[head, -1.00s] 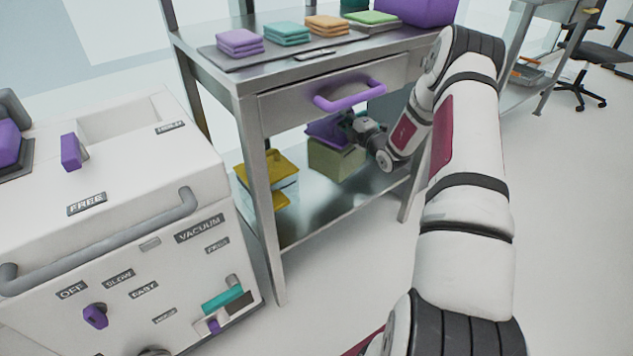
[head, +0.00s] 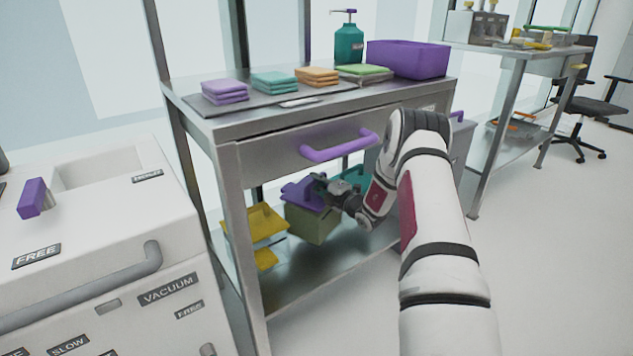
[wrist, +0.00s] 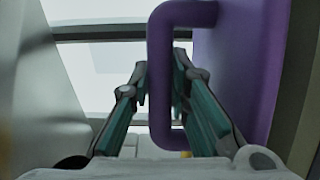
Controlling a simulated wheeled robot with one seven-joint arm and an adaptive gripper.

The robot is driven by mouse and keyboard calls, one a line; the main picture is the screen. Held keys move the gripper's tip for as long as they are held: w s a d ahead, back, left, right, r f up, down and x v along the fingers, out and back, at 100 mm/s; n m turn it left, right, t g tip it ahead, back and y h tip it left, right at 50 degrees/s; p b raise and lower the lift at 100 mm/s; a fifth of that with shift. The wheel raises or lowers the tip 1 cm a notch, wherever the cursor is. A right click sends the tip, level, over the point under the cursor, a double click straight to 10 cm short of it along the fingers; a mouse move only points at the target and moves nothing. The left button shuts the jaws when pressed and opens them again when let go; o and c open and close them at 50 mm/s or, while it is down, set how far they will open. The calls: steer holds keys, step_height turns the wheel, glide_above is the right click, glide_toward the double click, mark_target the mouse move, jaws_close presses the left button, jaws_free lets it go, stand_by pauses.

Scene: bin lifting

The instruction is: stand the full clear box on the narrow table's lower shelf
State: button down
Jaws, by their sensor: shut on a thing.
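An olive-green box (head: 311,224) with a purple top is at the narrow table's lower shelf (head: 290,283), seen in the head view. It looks upright; I cannot tell whether its base touches the shelf or whether its sides are clear. My gripper (head: 318,187) reaches in from the right below the drawer and is shut on the box's purple handle. In the wrist view, the purple handle (wrist: 160,75) runs between the two fingers (wrist: 160,95), beside a purple panel. My gripper hides part of the box top.
A yellow-lidded box (head: 258,222) stands close left on the shelf, and a teal-topped thing (head: 352,178) is behind right. The drawer's purple handle (head: 340,147) juts out above my arm. The white vacuum machine (head: 90,240) stands at left. The shelf's front strip is bare.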

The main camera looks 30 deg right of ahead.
steer(key=shift+f+b, duration=1.2)
steer(key=shift+f, duration=1.05)
steer(key=c, duration=1.5)
jaws_free()
steer(key=shift+f, duration=0.1)
steer(key=s+p, duration=0.1)
steer(key=s, duration=0.3)
steer(key=s+p, duration=0.2)
steer(key=s, duration=0.2)
steer(key=s+d+p, duration=0.1)
steer(key=s+p, duration=0.1)
steer(key=s, duration=0.2)
